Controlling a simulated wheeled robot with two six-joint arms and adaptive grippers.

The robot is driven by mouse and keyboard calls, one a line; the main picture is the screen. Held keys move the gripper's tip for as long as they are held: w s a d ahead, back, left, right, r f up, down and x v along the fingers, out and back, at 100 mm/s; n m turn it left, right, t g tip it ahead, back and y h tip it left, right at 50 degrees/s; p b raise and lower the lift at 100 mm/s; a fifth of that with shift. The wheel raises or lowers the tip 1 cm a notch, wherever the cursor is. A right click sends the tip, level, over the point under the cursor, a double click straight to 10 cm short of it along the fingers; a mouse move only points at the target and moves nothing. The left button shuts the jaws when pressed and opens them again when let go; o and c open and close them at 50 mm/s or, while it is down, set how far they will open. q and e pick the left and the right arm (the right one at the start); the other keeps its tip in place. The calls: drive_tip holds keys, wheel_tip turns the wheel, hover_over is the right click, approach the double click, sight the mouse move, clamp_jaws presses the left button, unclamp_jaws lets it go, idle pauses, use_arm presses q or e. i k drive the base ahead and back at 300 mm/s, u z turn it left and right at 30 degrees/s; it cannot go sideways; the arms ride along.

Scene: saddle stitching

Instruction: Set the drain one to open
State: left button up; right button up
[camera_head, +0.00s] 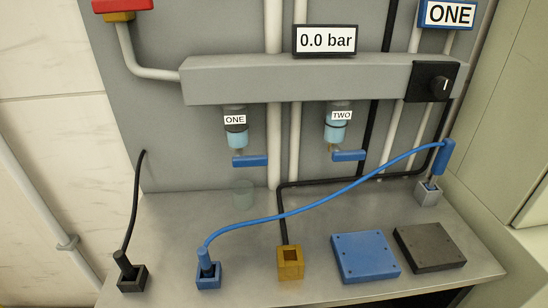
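Drain ONE (236,128) is a clear bowl with light blue liquid under the left part of the grey manifold, with a white ONE label on it. Its blue lever (250,160) lies horizontal below the bowl and points right. A small, faint clear cup (242,192) stands below it on the bench. Drain TWO (338,128) hangs to the right, with its own blue lever (349,155) also roughly horizontal and pointing right. Neither of my grippers is in the head view.
The grey manifold (300,82) carries a 0.0 bar display (326,41) and a black knob (432,82). A blue cable (300,208) arches across the bench from a blue socket (208,281) to a grey socket (428,194). A yellow socket (290,270) and two flat pads stand in front.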

sight(239, 160)
drive_tip(key=i, duration=0.4)
drive_tip(key=u, duration=1.45)
drive_tip(key=k, duration=1.35)
drive_tip(key=z, duration=0.85)
drive_tip(key=i, duration=0.5)
drive_tip(key=u, duration=0.05)
